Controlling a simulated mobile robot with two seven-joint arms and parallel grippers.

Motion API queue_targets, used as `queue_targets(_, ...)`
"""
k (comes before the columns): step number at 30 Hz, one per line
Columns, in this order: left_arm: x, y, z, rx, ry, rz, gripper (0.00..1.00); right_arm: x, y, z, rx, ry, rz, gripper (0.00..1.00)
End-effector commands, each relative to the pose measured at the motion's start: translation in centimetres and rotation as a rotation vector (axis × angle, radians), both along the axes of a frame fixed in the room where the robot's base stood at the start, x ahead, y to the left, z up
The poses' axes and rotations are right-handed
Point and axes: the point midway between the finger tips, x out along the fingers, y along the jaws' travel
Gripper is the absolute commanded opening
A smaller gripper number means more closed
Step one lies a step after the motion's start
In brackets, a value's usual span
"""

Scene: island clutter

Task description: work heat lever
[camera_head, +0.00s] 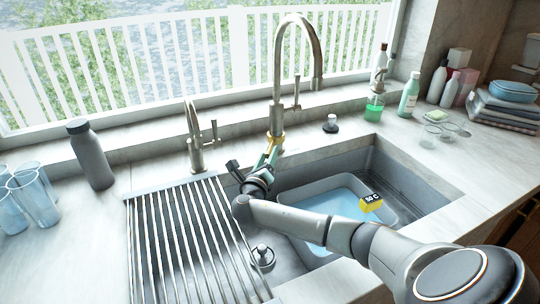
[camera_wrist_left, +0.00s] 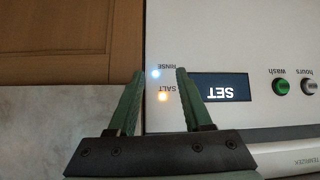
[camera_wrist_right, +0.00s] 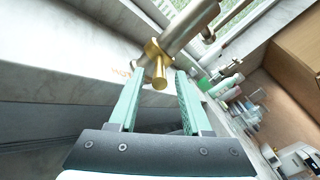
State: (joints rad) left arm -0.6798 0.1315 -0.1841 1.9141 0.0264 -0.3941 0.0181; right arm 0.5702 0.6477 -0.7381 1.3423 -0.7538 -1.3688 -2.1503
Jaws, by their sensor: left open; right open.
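The tall faucet (camera_head: 276,105) stands behind the sink. A brass lever (camera_wrist_right: 159,72) with a round stub sits low on its body; in the head view the brass shows just above my right fingertips. My right gripper (camera_wrist_right: 157,88) is open, its teal fingers to either side of the stub in the picture; I cannot tell whether they touch it. The right gripper also shows in the head view (camera_head: 270,155). Orange lettering, apparently "HOT" (camera_wrist_right: 122,72), marks the pale surface beside the lever. My left gripper (camera_wrist_left: 159,78) is open and empty before a white panel, outside the head view.
A grey basin of water (camera_head: 345,200) in the sink carries a yellow block marked "50 C" (camera_head: 371,203). A slatted rack (camera_head: 190,235), smaller tap (camera_head: 196,145) and dark bottle (camera_head: 90,155) stand left.

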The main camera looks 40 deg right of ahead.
Motion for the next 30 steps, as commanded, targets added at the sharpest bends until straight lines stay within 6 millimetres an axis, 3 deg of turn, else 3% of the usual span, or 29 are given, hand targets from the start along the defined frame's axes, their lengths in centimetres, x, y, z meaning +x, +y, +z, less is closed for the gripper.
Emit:
queue_targets(1,0.0,0.0,-1.4,0.0,0.001,0.0,0.5,0.4,-0.7,-0.6,0.0,-0.004,-0.003,0.48)
queue_targets(9,-0.2,-0.1,-3.8,0.0,0.01,-0.003,0.5,1.9,-2.8,-0.3,0.0,-0.002,-0.002,0.48)
queue_targets(22,0.2,-0.5,-3.7,-0.006,0.003,-0.008,0.5,2.3,-3.4,0.1,0.001,0.0,-0.001,0.48)
queue_targets(30,0.3,-0.5,-3.6,-0.006,0.001,-0.008,0.5,2.3,-3.4,0.0,0.001,0.0,-0.001,0.2)
